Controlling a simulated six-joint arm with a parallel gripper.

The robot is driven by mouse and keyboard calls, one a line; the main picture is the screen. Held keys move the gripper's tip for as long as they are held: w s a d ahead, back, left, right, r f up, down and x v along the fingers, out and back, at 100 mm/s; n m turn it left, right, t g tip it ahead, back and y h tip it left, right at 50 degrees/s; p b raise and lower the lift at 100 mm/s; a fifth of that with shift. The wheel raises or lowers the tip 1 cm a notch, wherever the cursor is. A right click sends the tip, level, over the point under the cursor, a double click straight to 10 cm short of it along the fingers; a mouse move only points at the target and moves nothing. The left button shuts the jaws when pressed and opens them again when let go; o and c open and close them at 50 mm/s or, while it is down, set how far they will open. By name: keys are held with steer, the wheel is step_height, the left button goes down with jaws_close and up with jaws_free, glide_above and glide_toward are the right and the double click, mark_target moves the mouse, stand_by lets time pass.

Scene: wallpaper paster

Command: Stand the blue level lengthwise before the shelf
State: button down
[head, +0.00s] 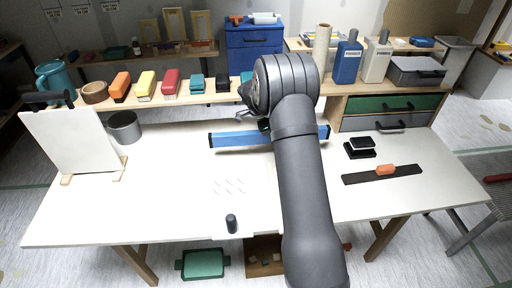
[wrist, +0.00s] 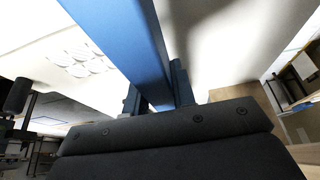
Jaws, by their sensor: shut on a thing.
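The blue level (head: 236,139) is a long blue bar with dark ends. It lies left to right across the back half of the white table, in front of the shelf (head: 182,100), its middle hidden behind my arm. In the wrist view the level (wrist: 122,35) runs between the two dark fingers of my gripper (wrist: 156,92), which is shut on it. In the head view my arm hides most of the gripper. I cannot tell whether the level touches the table.
The shelf carries several coloured blocks and a tape roll (head: 94,92). A grey cup (head: 124,127) and a white board (head: 68,140) stand at left.

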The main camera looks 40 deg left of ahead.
glide_above(260, 152)
steer(key=a, duration=0.1)
steer(key=f, duration=0.2)
steer(key=s+f, duration=0.1)
steer(key=f, duration=0.1)
steer(key=shift+a, duration=0.1)
steer(key=shift+f, duration=1.95)
steer(key=shift+f, duration=0.1)
steer(key=c, duration=1.2)
jaws_free()
steer(key=v, duration=1.2)
steer(key=shift+w, duration=0.1)
